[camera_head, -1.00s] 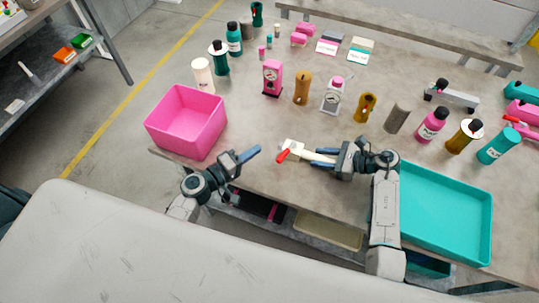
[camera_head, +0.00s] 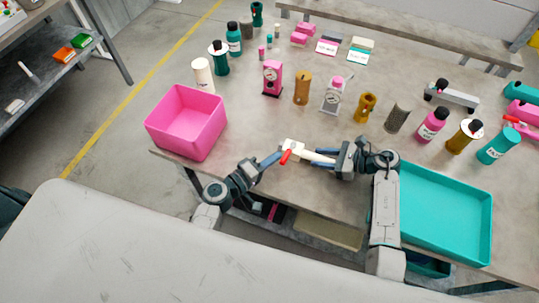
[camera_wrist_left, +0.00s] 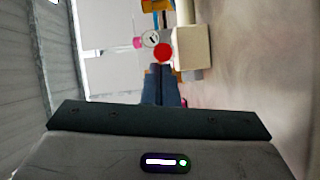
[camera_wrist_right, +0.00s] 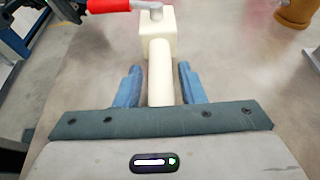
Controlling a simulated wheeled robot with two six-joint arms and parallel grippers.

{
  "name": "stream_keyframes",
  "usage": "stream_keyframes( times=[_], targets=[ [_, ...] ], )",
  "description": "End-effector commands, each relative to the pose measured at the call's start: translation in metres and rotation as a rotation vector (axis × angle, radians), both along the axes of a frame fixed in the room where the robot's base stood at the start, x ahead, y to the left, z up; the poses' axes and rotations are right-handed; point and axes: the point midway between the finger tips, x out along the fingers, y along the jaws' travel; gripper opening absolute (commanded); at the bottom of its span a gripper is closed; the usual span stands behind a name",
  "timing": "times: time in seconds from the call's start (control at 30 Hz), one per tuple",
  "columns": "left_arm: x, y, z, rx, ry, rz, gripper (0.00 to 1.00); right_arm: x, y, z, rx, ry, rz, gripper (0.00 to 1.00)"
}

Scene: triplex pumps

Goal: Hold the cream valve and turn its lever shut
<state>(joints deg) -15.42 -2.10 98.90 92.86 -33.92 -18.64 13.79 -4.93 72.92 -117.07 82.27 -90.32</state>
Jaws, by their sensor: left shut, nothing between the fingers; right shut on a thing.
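The cream valve (camera_head: 295,145) lies near the front edge of the grey table, with a red lever (camera_head: 286,157) on its left side. My right gripper (camera_head: 316,158) is shut on the valve's cream pipe. In the right wrist view, the pipe (camera_wrist_right: 160,75) runs between the blue fingers, with the square body (camera_wrist_right: 157,35) beyond and the red lever (camera_wrist_right: 108,5) pointing left. My left gripper (camera_head: 277,158) is shut and empty, its fingertips close to the lever's red end. In the left wrist view, the red end (camera_wrist_left: 165,53) appears just beyond the fingertips; contact cannot be told.
A pink bin (camera_head: 190,122) stands at the table's left and a teal tray (camera_head: 447,215) at its right front. Several pumps, bottles and cylinders stand farther back, including a pink pump (camera_head: 272,78) and a brown cylinder (camera_head: 302,87). The table between them and the valve is mostly clear.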

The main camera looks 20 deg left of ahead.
Motion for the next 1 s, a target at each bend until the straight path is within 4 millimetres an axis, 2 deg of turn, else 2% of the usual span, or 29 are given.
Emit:
stream_keyframes(
  times=[0.1,0.47,0.57,0.77,0.8,1.0],
  targets=[
    [-0.005,-0.011,0.0,-0.002,0.001,0.0,0.0,0.0,0.0,0.0,0.0,0.0,0.0,0.0],
    [-0.005,-0.009,0.0,0.0,0.001,-0.003,0.0,0.0,0.002,0.0,0.003,0.001,0.001,0.0],
    [-0.005,-0.002,0.001,0.002,-0.001,-0.003,0.0,-0.001,0.002,0.0,0.003,0.002,0.0,0.0],
    [-0.002,0.033,0.008,0.008,-0.002,-0.002,0.0,-0.001,0.001,-0.001,0.001,0.003,0.0,0.0],
    [-0.016,0.034,0.006,0.003,0.006,-0.001,0.0,-0.001,0.001,-0.001,0.0,0.003,0.0,0.0],
    [-0.06,0.049,0.009,0.003,0.004,-0.001,0.0,-0.001,0.0,-0.002,-0.002,0.003,0.0,0.0]
  ],
)
